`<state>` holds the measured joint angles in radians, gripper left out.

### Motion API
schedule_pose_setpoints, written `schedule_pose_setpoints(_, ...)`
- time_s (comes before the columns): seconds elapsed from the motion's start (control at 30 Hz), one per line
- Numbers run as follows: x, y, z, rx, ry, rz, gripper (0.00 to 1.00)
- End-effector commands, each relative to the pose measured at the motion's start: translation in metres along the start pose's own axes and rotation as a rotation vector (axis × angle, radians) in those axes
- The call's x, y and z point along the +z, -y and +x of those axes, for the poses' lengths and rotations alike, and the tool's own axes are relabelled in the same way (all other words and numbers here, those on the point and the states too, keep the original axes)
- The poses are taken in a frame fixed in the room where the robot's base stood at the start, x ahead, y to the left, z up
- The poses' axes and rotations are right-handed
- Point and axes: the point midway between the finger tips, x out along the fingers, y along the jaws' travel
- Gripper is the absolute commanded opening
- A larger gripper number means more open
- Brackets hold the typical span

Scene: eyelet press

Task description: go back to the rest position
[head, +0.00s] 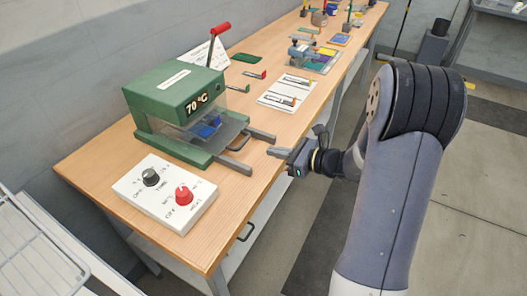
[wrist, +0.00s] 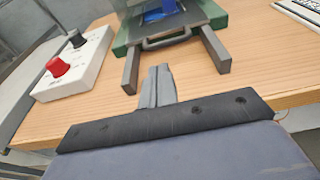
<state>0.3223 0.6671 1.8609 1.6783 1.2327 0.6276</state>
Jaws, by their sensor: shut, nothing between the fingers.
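My gripper (head: 280,153) is at the front edge of the wooden bench, just right of the green press (head: 163,90). Its fingers are together with nothing between them. In the wrist view my gripper (wrist: 158,72) points at the press, its tips between the two grey rails (wrist: 131,70) that stick out of the press. The press shows "70 °C" and has a raised lever with a red grip (head: 221,28). A blue piece (head: 207,127) lies inside, behind a clear cover.
A white control box (head: 163,205) with a black and a red knob stands left of my gripper. A white panel with two slots (head: 287,92) lies farther along the bench (head: 95,170). Several tools and mats stand beyond. Open floor lies to the right.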

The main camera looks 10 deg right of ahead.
Motion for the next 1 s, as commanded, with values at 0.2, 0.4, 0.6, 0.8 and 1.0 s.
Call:
schedule_pose_setpoints(0.2, -0.002, 0.001, -0.038, -0.005, -0.001, 0.0, 0.0)
schedule_pose_setpoints(0.4, -0.001, 0.0, -0.053, -0.002, -0.001, 0.002, 0.0)
schedule_pose_setpoints(0.6, -0.001, 0.0, -0.055, 0.0, -0.002, 0.003, 0.0)
schedule_pose_setpoints(0.8, -0.001, 0.0, -0.054, 0.0, -0.002, 0.002, 0.0)
schedule_pose_setpoints(1.0, 0.0, -0.001, -0.039, 0.004, -0.001, 0.001, 0.0)
